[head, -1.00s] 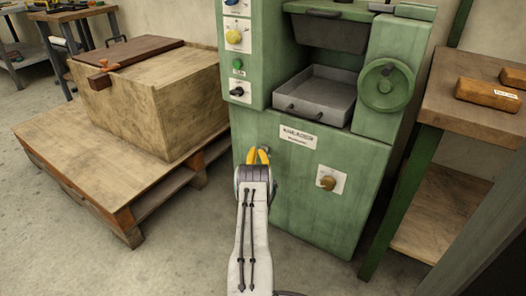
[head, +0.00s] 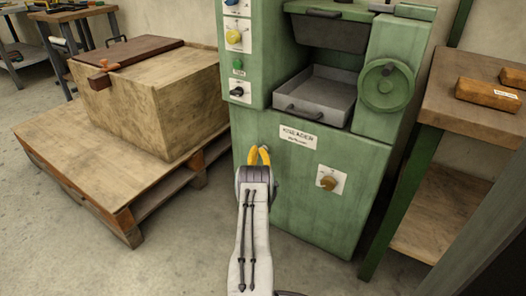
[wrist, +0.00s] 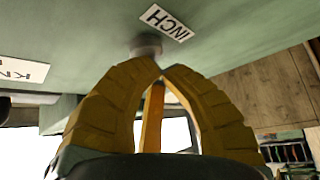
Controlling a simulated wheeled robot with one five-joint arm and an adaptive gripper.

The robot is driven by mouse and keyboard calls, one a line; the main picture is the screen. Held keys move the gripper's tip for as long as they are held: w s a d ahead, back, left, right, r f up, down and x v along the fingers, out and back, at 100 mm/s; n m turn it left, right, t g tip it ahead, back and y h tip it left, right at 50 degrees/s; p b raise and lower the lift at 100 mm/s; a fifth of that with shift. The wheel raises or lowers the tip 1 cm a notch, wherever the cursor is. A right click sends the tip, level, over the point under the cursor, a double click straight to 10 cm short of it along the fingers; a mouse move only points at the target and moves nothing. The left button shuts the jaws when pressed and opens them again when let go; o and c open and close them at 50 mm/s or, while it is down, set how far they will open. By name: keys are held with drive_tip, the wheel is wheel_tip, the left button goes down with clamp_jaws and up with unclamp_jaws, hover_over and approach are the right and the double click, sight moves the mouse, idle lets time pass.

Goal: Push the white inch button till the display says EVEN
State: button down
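The inch button (wrist: 146,45) is a small pale, round knob on the green machine (head: 300,190). The white INCH label (wrist: 167,22) is beside it in the wrist view. My gripper (wrist: 161,68) has its yellow fingers drawn together at the tips, with nothing held between them. The tips are right at the button in the wrist view; I cannot tell whether they touch it. In the head view my gripper (head: 258,150) is at the machine's lower front and hides the button. No display or EVEN reading is visible.
A KNEADER plate (head: 298,137) and a brown knob (head: 328,183) are right of my gripper. A control panel (head: 237,50), grey tray (head: 312,98) and handwheel (head: 386,86) are above. A pallet (head: 120,195) with a wooden chest is left; a bench (head: 450,110) is right.

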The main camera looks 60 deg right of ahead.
idle(0.6)
drive_tip(key=shift+s+a, duration=0.1)
drive_tip(key=shift+a, duration=0.75)
idle(0.4)
